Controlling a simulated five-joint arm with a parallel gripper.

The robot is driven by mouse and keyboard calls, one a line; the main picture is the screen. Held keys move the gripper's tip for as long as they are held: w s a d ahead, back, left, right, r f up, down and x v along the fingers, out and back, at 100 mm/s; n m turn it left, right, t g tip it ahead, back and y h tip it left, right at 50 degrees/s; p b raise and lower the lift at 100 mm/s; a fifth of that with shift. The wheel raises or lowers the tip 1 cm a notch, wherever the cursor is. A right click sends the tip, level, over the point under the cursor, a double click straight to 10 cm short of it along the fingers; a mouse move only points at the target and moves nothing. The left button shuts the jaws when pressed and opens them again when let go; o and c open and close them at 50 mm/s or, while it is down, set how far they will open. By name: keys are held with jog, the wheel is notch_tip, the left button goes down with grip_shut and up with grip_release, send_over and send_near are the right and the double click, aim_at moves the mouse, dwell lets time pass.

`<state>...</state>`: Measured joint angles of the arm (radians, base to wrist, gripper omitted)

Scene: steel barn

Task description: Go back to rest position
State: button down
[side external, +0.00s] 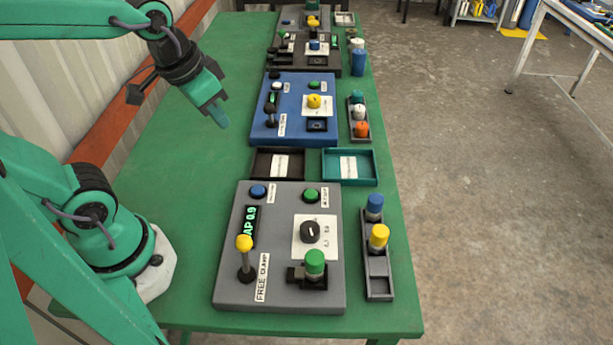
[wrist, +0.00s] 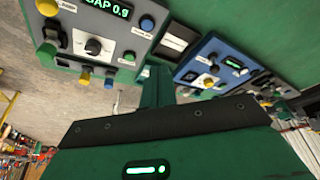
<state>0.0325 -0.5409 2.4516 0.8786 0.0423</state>
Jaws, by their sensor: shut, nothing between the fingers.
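My gripper (side external: 218,119) is shut and empty. It hangs in the air over the left part of the green table (side external: 190,180), left of the blue panel (side external: 263,112), and touches nothing that I can see. In the wrist view its closed fingers (wrist: 157,86) point toward the panels. The nearest grey panel (side external: 232,285) carries a yellow-topped lever (side external: 244,243), a black knob (side external: 312,232), blue and green buttons, a lit display and a green-capped cylinder (side external: 315,263) in a holder. The grey panel also shows in the wrist view (wrist: 68,41).
A dark tray (side external: 256,163) and a teal tray (side external: 328,168) lie between the panels. A narrow rack (side external: 378,287) holds blue and yellow capped pieces; another rack (side external: 352,117) stands beyond. More panels line the far end. The table's left strip is clear.

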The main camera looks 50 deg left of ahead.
jog(key=shift+s+a+r+n+t, duration=0.2)
jog(key=shift+s+r+t, duration=0.2)
jog(key=shift+s+r, duration=0.3)
jog(key=shift+s+a+r+n+t, duration=0.2)
jog(key=shift+s+r+t, duration=0.2)
jog(key=shift+s+r, duration=0.2)
